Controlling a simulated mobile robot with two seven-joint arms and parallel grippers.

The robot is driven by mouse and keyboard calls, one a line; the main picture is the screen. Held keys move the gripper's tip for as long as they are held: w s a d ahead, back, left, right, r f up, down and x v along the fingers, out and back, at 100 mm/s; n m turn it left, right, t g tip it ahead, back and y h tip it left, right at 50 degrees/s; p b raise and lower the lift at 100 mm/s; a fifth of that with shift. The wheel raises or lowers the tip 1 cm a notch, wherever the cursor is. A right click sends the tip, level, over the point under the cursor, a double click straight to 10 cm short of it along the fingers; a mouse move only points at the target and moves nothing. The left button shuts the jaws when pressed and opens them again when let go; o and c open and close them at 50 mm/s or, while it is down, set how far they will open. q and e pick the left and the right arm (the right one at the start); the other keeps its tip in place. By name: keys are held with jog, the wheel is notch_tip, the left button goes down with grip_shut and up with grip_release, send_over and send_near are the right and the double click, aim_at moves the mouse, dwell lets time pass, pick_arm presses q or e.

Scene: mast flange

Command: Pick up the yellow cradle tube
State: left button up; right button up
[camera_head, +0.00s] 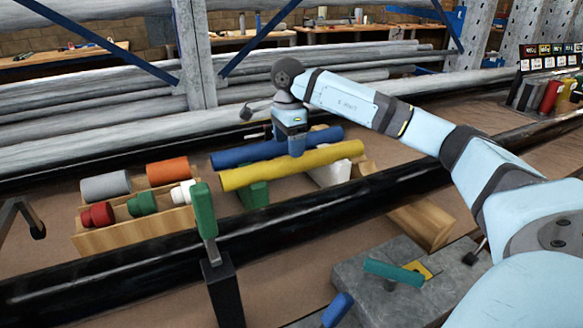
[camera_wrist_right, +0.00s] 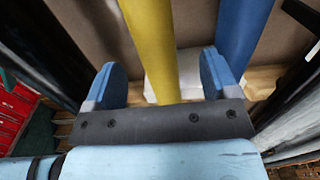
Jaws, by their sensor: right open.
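The yellow cradle tube (camera_head: 318,162) lies slanted across green and white cradle supports, in front of a parallel blue tube (camera_head: 240,155). My right gripper (camera_head: 294,146) points down over the yellow tube's middle. In the right wrist view, the yellow tube (camera_wrist_right: 150,40) runs between the two open blue fingers (camera_wrist_right: 163,78), with a gap to each side. It is nearer the left finger. The blue tube (camera_wrist_right: 241,30) passes outside the right finger. I cannot tell how far down the fingertips reach beside the yellow tube. My left gripper is not in view.
A wooden rack (camera_head: 130,234) with grey, orange, red, green and white cylinders stands left. A long black pipe (camera_head: 110,272) crosses in front, with a green-handled tool (camera_head: 204,212) upright before it. Grey pipes (camera_head: 90,115) lie behind. A grey block (camera_head: 375,290) is at front right.

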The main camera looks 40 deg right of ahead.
aim_at(292, 160)
jog(key=f, duration=0.3)
jog(key=s+f+b, duration=0.1)
jog(key=f, duration=0.1)
jog(key=shift+d+f, duration=0.2)
jog(key=shift+f, duration=0.1)
jog(key=shift+r, duration=0.1)
jog(key=c, duration=1.2)
jog(key=shift+w+r, duration=0.1)
jog(key=shift+r, duration=0.05)
